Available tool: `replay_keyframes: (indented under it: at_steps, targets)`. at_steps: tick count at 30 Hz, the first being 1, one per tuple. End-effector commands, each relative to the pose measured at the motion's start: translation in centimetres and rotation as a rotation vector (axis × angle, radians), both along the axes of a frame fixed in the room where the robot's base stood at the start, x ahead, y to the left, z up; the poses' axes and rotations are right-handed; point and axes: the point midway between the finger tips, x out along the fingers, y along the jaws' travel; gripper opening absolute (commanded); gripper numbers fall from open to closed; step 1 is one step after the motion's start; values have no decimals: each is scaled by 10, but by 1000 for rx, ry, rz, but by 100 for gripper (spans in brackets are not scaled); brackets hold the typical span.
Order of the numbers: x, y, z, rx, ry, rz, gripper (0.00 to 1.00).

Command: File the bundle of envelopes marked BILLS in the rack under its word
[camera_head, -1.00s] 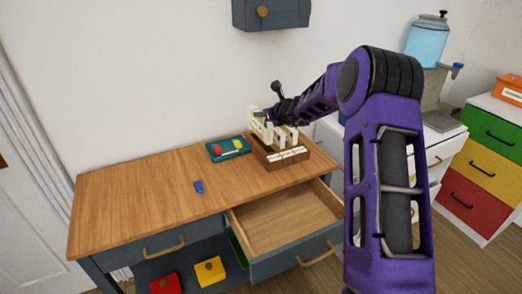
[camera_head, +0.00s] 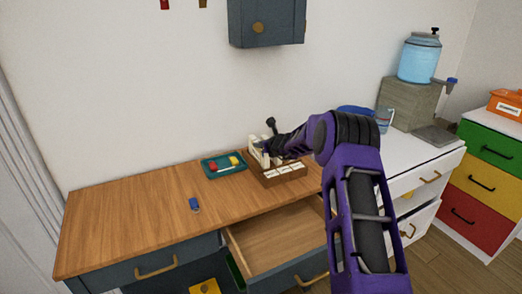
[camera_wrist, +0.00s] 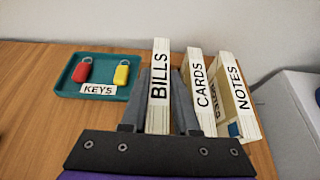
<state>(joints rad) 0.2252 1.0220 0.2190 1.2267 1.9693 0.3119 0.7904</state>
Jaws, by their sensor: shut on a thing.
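The bundle marked BILLS (camera_wrist: 159,85) is a cream upright stack in the wrist view. My gripper (camera_wrist: 160,103) is shut on it, one dark finger on each side. To its right stand the bundles marked CARDS (camera_wrist: 201,85) and NOTES (camera_wrist: 235,90), both upright and leaning slightly. In the head view the wooden rack (camera_head: 284,176) with white labels on its front stands at the back right of the desk, and my gripper is at its left part. The label words are too small to read. Whether the BILLS bundle's bottom touches the rack is hidden.
A teal tray (camera_wrist: 135,88) marked KEYS, with a red and a yellow key fob, lies left of the rack. A small blue object (camera_head: 194,204) lies on the desk (camera_head: 125,225). An open drawer (camera_head: 275,240) juts out in front. A wall cabinet (camera_head: 266,22) hangs above.

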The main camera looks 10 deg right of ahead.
Motion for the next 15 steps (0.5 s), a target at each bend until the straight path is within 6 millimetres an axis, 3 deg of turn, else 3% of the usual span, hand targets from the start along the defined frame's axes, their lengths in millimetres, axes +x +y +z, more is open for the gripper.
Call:
replay_keyframes:
  at_steps: [3, 15]
  targets:
    - [0, 1, -10, 0, -3, 1, 0]
    - [0, 0, -14, 0, -3, 1, 0]
